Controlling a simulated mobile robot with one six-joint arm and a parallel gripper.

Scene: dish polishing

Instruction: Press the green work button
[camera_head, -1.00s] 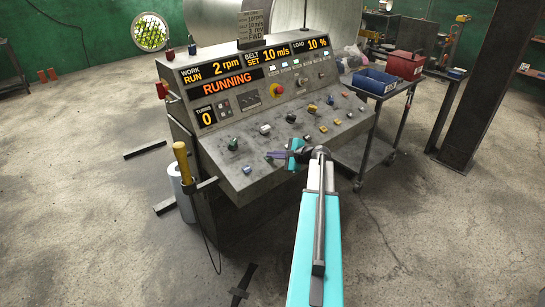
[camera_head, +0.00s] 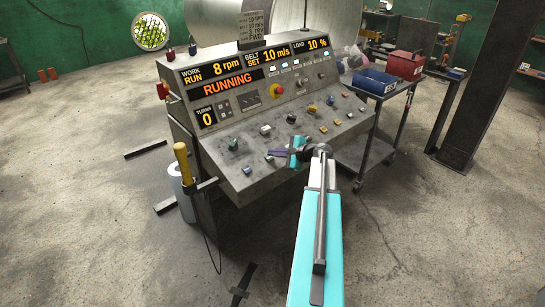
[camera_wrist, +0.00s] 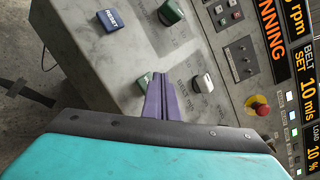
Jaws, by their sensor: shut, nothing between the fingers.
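My gripper (camera_wrist: 161,96), with purple fingers pressed together and nothing between them, is over the lower part of the console's sloped panel. It also shows in the head view (camera_head: 277,152). A green button (camera_wrist: 143,81) sits right beside and partly behind the fingertips in the wrist view. I cannot tell whether the tips touch it. A larger green knob (camera_wrist: 171,12) is farther off, also seen in the head view (camera_head: 233,144). The console display (camera_head: 221,81) reads RUNNING, with work run at 8 rpm.
A blue RESET button (camera_wrist: 110,19) and a white knob (camera_wrist: 203,84) are near the fingers. A red emergency stop (camera_wrist: 257,105) sits on the upright face. A yellow-handled holder (camera_head: 182,162) stands at the console's left. A cart with a blue bin (camera_head: 374,80) is at right.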

